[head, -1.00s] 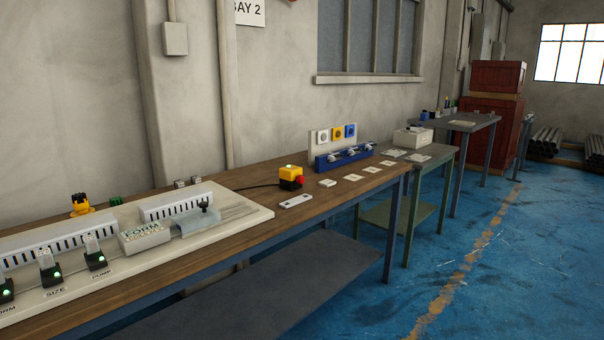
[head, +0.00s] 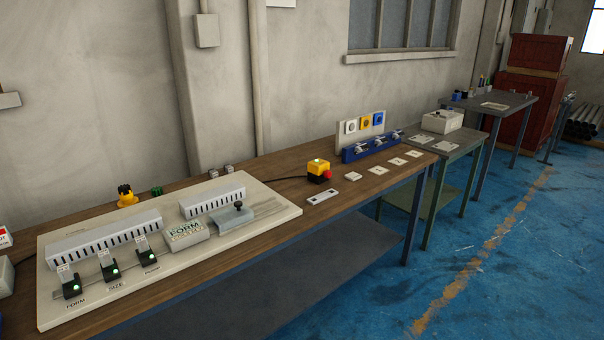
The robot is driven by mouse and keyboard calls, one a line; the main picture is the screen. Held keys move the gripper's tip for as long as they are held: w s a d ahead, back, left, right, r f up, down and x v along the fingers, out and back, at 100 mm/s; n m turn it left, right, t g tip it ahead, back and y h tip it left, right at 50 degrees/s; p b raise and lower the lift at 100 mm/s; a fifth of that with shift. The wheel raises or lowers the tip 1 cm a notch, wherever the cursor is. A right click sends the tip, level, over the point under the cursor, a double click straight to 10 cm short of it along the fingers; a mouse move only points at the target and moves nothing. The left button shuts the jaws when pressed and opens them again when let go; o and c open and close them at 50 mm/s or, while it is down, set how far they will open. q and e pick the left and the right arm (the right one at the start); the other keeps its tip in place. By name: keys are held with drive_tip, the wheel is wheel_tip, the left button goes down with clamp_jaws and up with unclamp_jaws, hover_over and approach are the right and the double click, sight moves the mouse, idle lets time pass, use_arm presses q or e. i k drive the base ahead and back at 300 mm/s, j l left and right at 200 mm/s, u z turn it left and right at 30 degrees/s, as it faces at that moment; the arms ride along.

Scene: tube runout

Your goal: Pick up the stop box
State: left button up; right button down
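The stop box (head: 319,171) is a small yellow box with a black lower part and a red button on its right side. It stands on the wooden workbench (head: 285,190), right of the big panel board, and a black cable runs from it to the left. A small green light shows on its top. Neither of my grippers is in view.
A pale panel board (head: 70,312) with switches and grey ducts covers the bench's left part. A flat grey plate (head: 322,196) lies in front of the stop box. A blue rack (head: 372,150) and several small pale plates are to its right. Blue floor (head: 480,260) is open in front.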

sight(315, 168)
drive_tip(key=i+l+u, duration=0.35)
drive_tip(key=u, duration=0.15)
drive_tip(key=i+l+u, duration=0.45)
drive_tip(key=k, duration=0.1)
